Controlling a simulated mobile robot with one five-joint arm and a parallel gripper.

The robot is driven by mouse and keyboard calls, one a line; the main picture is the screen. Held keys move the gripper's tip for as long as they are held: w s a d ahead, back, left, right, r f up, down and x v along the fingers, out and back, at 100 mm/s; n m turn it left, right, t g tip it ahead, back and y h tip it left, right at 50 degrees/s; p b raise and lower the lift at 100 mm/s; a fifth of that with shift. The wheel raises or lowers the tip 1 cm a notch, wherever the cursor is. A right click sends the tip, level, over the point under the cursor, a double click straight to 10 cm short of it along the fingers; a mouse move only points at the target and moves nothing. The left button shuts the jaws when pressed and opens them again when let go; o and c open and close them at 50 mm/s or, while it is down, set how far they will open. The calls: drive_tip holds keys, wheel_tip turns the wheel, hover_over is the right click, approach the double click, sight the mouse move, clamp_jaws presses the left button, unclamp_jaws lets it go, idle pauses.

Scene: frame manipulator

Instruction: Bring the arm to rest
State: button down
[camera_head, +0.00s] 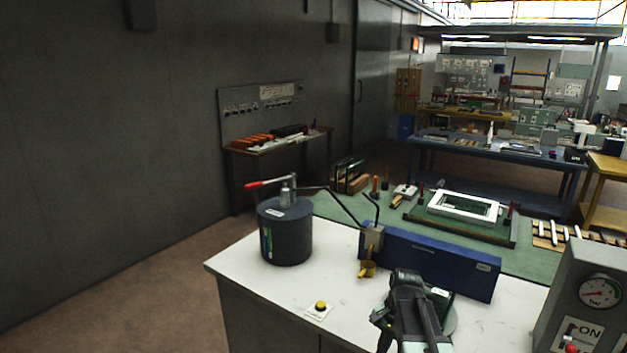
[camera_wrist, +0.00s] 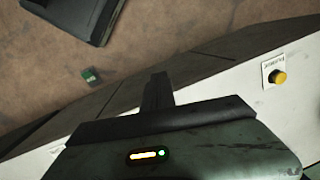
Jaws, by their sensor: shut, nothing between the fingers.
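My gripper (camera_wrist: 157,88) shows in the wrist view as a dark, narrow pair of fingers pressed together, with nothing between them. It points out past the edge of the white bench (camera_wrist: 40,160), with brown floor beyond. In the head view my dark arm (camera_head: 412,310) is folded low at the bottom, over the front of the white bench (camera_head: 240,268). The fingertips cannot be made out clearly there.
A yellow button (camera_head: 320,306) sits on the bench left of my arm. A dark cylinder with a red-handled lever (camera_head: 286,235) stands farther left. A blue box (camera_head: 440,264) lies behind my arm. A gauge panel (camera_head: 590,305) stands at the right.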

drive_tip(key=s+a+f+n+h, duration=0.1)
drive_tip(key=s+a+n, duration=0.4)
drive_tip(key=s+n, duration=0.2)
drive_tip(key=shift+s+f+n+h+b, duration=0.3)
drive_tip(key=shift+s+n+b, duration=0.05)
drive_tip(key=shift+n, duration=0.65)
